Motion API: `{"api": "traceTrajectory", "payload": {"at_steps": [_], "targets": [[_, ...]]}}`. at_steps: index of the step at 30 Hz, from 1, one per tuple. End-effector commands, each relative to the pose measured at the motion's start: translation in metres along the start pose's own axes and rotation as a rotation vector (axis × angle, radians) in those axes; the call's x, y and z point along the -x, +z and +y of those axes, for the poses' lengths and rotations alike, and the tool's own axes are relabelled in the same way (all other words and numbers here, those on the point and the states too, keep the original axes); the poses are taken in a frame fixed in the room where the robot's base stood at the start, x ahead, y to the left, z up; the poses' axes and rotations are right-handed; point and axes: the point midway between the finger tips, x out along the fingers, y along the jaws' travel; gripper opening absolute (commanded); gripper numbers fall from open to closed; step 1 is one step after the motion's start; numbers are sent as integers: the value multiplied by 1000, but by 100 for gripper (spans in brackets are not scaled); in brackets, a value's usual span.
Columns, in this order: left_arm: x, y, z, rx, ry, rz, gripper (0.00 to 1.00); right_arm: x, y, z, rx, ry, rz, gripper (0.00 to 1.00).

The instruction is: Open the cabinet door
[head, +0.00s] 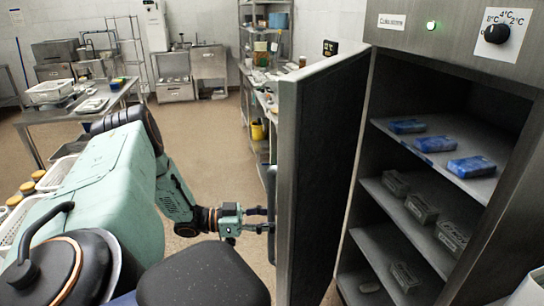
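The grey metal cabinet (400,45) stands at the right. Its door (320,160) is hinged on the left side and stands wide open, swung out toward me, so the shelves inside show. A vertical handle (270,195) is on the outer face of the door. My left gripper (262,220) is at the lower part of this handle, with its fingers reaching to the handle. The fingers are small in this view, so I cannot tell whether they are closed around it. My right gripper is not in view.
Blue packs (470,166) and grey boxes (420,208) lie on the cabinet shelves. A work table (85,105) stands at the left. The brown floor (215,135) between is open.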

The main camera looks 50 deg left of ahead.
Motion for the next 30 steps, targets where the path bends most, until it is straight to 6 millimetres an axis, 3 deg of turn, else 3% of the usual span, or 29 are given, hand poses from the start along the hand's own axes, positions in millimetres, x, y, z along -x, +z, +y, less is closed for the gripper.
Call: {"api": "traceTrajectory", "payload": {"at_steps": [7,19,30], "targets": [[8,-1,-1,-2,-3,1,43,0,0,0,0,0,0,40],[62,-1,-2,-3,-4,3,43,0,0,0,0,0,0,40],[74,1,-1,0,0,-1,43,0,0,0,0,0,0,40]]}}
